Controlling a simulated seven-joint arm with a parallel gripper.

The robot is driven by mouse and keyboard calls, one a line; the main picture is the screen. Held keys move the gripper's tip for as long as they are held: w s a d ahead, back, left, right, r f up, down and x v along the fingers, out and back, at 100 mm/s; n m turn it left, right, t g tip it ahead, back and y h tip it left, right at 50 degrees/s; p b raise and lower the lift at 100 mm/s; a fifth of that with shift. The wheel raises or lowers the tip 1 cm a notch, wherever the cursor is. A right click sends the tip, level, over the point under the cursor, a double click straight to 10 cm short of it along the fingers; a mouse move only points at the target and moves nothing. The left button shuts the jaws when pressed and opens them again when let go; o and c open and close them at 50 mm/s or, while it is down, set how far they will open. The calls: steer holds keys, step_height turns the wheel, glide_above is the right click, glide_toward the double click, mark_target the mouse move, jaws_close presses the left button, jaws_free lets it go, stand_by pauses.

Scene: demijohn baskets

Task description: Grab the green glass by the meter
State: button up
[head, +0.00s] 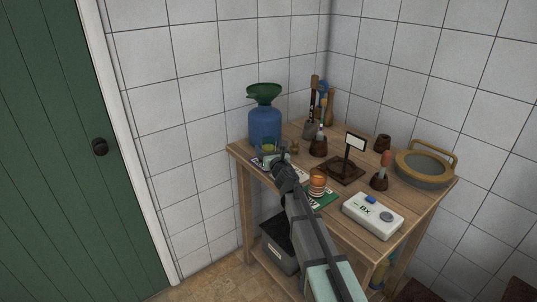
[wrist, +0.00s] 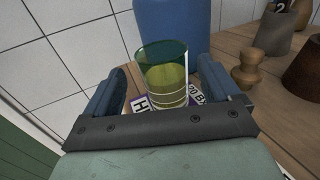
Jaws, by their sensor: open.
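A green-tinted clear glass (wrist: 163,76) stands upright between the fingers of my gripper in the wrist view, with yellow-green showing through its lower part. In the head view the glass (head: 268,146) is small and partly hidden behind my gripper (head: 271,159), at the table's back left. My gripper is open, with one finger on each side of the glass; I cannot tell whether either touches it. A white box-shaped device with a blue button, perhaps the meter (head: 372,215), lies at the table's front right, well away from this glass.
A blue jug (head: 265,124) with a green funnel stands just behind the glass. Lettered cards (wrist: 198,103) lie by the glass. A wooden peg-shaped piece (wrist: 246,70) is to the right. An orange banded cup (head: 317,181), a small sign stand (head: 343,167) and a round-framed sieve (head: 424,168) crowd the table (head: 335,222).

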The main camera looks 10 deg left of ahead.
mark_target(267, 141)
steer(key=shift+d+f+x, duration=0.1)
steer(key=shift+x, duration=1.3)
steer(key=shift+d+f+x, duration=0.1)
steer(key=shift+f+x, duration=0.05)
steer(key=shift+x, duration=1.25)
steer(key=c, duration=1.3)
steer(key=shift+o, duration=0.2)
steer(key=shift+r, duration=0.35)
step_height(267, 141, up, 9)
steer(key=shift+r, duration=0.2)
